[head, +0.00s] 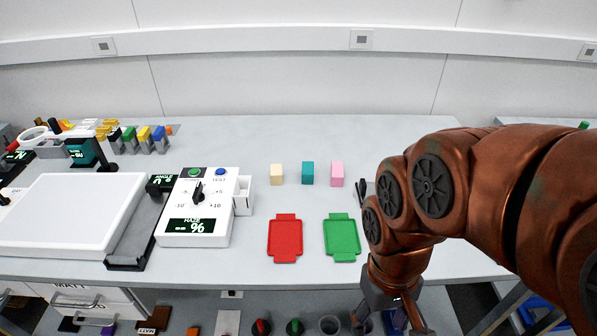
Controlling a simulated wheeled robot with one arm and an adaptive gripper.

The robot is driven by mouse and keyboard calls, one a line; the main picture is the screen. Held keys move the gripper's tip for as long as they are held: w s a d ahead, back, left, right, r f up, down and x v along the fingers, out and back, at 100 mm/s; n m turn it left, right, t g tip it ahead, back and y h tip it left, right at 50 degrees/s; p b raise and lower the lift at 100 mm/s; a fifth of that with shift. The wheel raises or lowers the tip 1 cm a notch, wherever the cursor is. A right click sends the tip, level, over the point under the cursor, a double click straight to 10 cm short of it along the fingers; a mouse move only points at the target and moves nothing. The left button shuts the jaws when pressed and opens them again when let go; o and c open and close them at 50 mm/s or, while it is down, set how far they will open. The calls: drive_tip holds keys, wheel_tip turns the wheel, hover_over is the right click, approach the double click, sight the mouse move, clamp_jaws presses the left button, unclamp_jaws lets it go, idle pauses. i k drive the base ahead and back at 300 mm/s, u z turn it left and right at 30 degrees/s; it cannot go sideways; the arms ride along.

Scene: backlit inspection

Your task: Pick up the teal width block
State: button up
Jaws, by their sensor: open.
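The teal width block (308,173) stands upright on the grey table, in the middle of a row of three small blocks. A cream block (276,174) is to its left and a pink block (337,174) to its right, with gaps between them. My gripper (392,325) is at the bottom of the head view, low and in front of the table edge, well apart from the blocks. It is open; its fingertips are partly cut off by the frame, and I see nothing held.
A red tray (285,239) and a green tray (342,237) lie in front of the blocks. A white haze meter (198,208) and a light panel (66,214) are at left. A dark small item (361,190) lies right of the pink block, near my arm.

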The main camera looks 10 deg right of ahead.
sight(308, 167)
drive_tip(key=u, duration=0.25)
drive_tip(key=k, duration=0.3)
drive_tip(key=u, duration=1)
drive_tip(key=k, duration=1.05)
drive_tip(key=u, duration=0.95)
drive_tip(key=i, duration=2.45)
drive_tip(key=z, duration=1.7)
drive_tip(key=i, duration=0.8)
drive_tip(key=z, duration=0.8)
